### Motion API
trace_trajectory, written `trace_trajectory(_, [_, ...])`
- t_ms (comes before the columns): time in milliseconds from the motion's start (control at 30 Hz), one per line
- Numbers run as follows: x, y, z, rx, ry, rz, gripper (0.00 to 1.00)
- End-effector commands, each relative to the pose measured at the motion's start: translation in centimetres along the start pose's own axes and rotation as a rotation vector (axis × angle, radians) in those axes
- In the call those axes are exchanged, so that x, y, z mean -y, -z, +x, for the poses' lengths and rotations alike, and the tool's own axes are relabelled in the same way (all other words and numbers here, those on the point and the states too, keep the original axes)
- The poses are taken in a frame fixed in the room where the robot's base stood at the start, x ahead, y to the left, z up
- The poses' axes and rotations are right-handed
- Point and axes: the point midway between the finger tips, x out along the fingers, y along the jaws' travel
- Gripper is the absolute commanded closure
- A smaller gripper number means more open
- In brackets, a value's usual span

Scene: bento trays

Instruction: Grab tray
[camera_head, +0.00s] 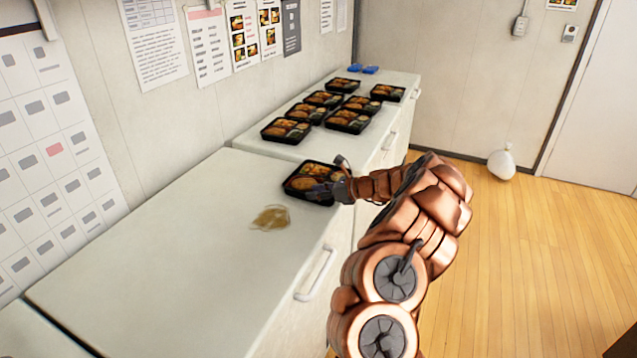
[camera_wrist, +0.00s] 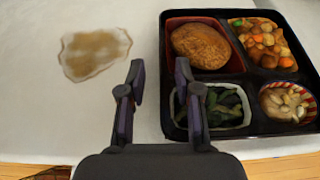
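A black bento tray (camera_head: 303,198) sits on the near white counter, close to its far right corner. In the wrist view the tray (camera_wrist: 247,78) fills the right side, its compartments holding a brown patty, diced vegetables, dark greens and a pale side dish. My gripper (camera_head: 324,190) is at the tray's near right side in the head view. In the wrist view my gripper (camera_wrist: 159,64) is open, with one finger over the counter outside the tray's edge and the other over the tray. I cannot tell whether either finger touches the tray.
A brown spill (camera_head: 271,217) lies beside the tray; it also shows in the wrist view (camera_wrist: 95,52). Several filled trays (camera_head: 287,131) stand on the farther counter (camera_head: 243,137), with blue items (camera_head: 363,69) behind. The near counter's left part is clear. A white bag (camera_head: 501,164) is on the floor.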

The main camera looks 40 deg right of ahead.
Motion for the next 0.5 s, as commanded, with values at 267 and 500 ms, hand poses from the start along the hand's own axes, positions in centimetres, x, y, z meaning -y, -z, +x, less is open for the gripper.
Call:
trace_trajectory(267, [0.1,-0.2,2.8,-0.002,0.000,-0.001,0.67])
trace_trajectory(500, [0.1,-0.1,3.1,-0.001,0.001,-0.002,0.67])
